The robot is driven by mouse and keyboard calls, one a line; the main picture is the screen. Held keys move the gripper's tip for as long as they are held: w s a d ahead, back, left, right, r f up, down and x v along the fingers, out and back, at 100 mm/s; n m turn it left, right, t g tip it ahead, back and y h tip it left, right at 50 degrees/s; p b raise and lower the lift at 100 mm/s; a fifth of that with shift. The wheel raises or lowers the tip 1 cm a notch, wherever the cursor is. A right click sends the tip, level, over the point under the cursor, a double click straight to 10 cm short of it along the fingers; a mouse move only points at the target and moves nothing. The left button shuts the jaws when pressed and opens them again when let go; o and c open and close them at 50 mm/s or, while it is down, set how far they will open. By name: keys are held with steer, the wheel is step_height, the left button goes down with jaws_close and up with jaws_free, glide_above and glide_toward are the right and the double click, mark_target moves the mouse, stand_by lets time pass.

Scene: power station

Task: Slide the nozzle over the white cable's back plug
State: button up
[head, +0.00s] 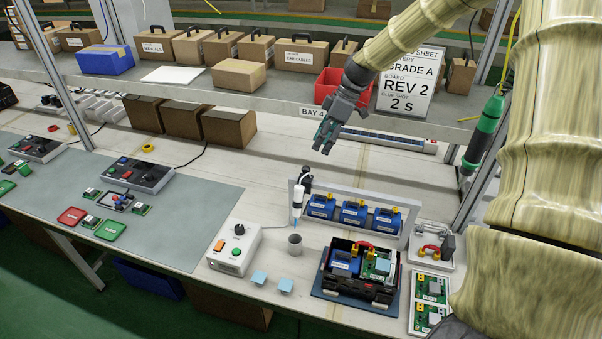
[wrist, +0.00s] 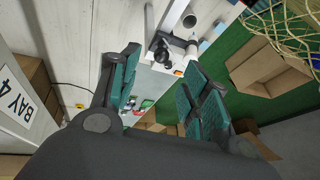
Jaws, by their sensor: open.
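A white glue syringe with a thin nozzle (head: 296,222) hangs upright in a black holder, above a small grey cup. In the wrist view, the black holder (wrist: 160,48) shows beyond the fingertips. A black open case (head: 358,287) holds a blue battery (head: 345,264), a green board (head: 381,267) and red and yellow connectors. I cannot pick out the white cable or its back plug. My gripper (head: 325,146) is open and empty, high above the bench behind the syringe; its spread fingers (wrist: 162,85) show in the wrist view.
A rack of blue batteries (head: 353,215) stands behind the case. A white control box (head: 234,248) is left of the cup (head: 295,244); two light-blue pads (head: 259,278) lie in front. The shelf (head: 280,97) with a red bin (head: 332,86) is close behind my gripper.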

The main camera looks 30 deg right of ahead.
mark_target(307, 169)
steer(key=p+x, duration=0.1)
steer(key=x, duration=0.1)
steer(key=p+x, duration=0.1)
steer(key=x, duration=0.2)
steer(key=shift+w+a+f, duration=0.1)
steer(key=shift+a, duration=0.35)
steer(key=shift+p+x, duration=1)
steer(key=shift+x, duration=1.6)
steer(key=shift+c, duration=0.4)
steer(key=shift+f, duration=0.1)
jaws_close()
